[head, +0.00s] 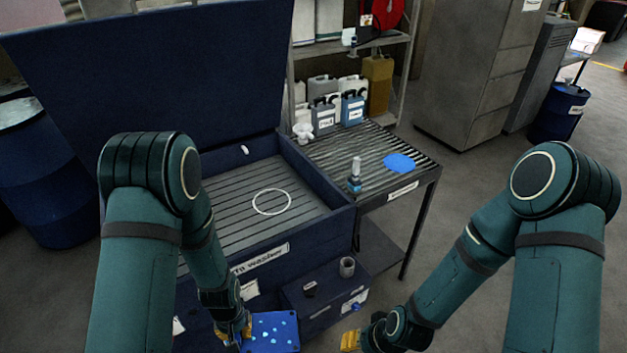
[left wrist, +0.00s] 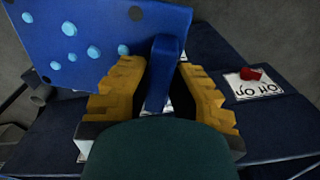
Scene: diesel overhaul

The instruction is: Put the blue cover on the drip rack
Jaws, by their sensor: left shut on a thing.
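My left gripper (head: 238,332) is low in front of the parts washer. It is shut on a raised blue tab of the blue cover (head: 272,331), a flat plate with light-blue spots. In the left wrist view the tab stands between the yellow fingers, and the cover (left wrist: 95,40) extends to the upper left, tilted. The drip rack (head: 330,150) is the slatted table right of the washer. A flat light-blue patch (head: 399,162) lies on its right part. My right gripper (head: 352,341) is at the bottom; its finger gap cannot be made out.
The open washer basin (head: 225,195) holds a white ring (head: 271,202). A small bottle (head: 355,178) stands on the rack's front left. A grey cup (head: 347,266) stands on the low blue box. A red switch (left wrist: 250,74) shows nearby.

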